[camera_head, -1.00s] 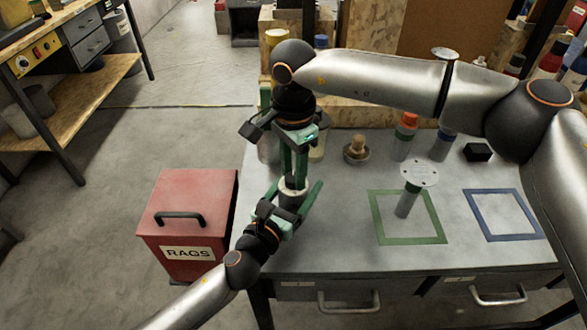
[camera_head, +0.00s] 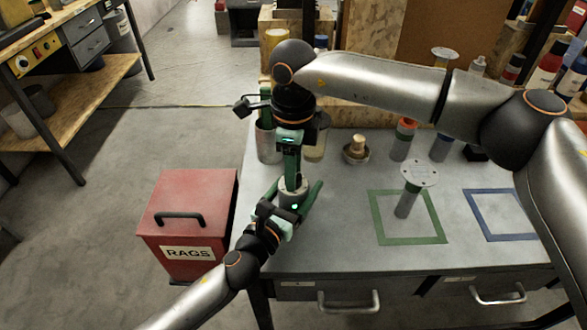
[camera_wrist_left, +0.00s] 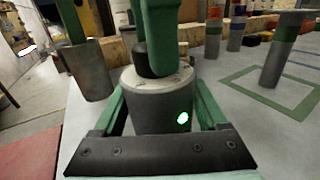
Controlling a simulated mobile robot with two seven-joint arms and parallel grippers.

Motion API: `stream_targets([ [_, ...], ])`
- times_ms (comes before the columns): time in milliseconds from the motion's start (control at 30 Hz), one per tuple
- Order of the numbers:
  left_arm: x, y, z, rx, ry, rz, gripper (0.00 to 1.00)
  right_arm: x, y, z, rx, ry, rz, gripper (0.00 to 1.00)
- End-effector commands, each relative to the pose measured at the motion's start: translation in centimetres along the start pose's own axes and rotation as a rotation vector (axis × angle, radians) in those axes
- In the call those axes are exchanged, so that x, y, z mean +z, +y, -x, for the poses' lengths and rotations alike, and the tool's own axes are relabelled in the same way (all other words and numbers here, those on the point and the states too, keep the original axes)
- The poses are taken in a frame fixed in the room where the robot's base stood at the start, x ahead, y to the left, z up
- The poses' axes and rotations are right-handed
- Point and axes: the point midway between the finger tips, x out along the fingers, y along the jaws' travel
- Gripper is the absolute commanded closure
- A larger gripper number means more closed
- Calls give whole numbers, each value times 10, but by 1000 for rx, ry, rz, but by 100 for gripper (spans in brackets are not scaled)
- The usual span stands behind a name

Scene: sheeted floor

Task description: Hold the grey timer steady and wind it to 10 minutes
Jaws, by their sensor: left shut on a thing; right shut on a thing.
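The grey timer (camera_head: 288,197) stands upright near the left edge of the grey workbench. In the left wrist view the timer (camera_wrist_left: 152,112) is a short cylinder with marks around its top, a black knob (camera_wrist_left: 141,62) and a lit green spot on its side. My left gripper (camera_head: 294,204) is shut around its body, one green finger on each side. My right gripper (camera_head: 292,178) comes down from above, its fingers shut on the knob and partly hiding it. The dial marks are too small to read.
A green square outline (camera_head: 376,230) with a grey disc-topped post (camera_head: 408,195) and a blue outline (camera_head: 480,220) lie to the right. Cups and coloured cylinders stand behind. A red RAGS bin (camera_head: 188,215) stands on the floor at left.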

Motion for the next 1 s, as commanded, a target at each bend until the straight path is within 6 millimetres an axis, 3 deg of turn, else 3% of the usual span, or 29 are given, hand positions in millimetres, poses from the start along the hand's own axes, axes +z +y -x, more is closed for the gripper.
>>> stream_targets([
  [300,-1,-1,0,-1,2,0,90,1,0,1,0,-3,-130,100],
  [867,-1,-1,0,-1,2,0,90,1,0,1,0,-3,-159,100],
  [900,-1,-1,0,-2,2,0,90,1,0,1,0,-3,-159,57],
  [1000,-1,-1,0,-1,2,0,90,1,0,1,0,-3,-159,46],
])
